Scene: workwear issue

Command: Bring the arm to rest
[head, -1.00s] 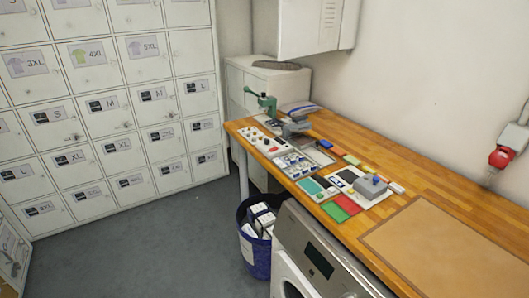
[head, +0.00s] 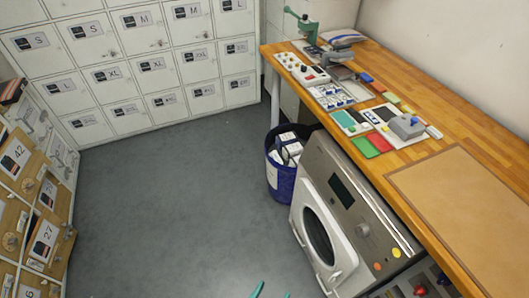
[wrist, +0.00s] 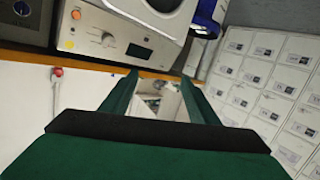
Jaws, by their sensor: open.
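My gripper (head: 271,291) shows only as two green fingertips at the bottom edge of the head view, over the grey floor. In the wrist view my gripper (wrist: 161,92) has its two green fingers spread wide apart. No held thing shows between them. A pale patch with small darker shapes lies beyond the fingers; I cannot tell what it is. The rest of the arm is out of the head view.
A wooden workbench (head: 420,156) with tools and trays runs along the right. A washing machine (head: 335,205) and a blue bin (head: 281,178) stand beneath or beside it. White lockers (head: 150,65) line the back; a numbered rack (head: 25,200) stands left. The middle floor is clear.

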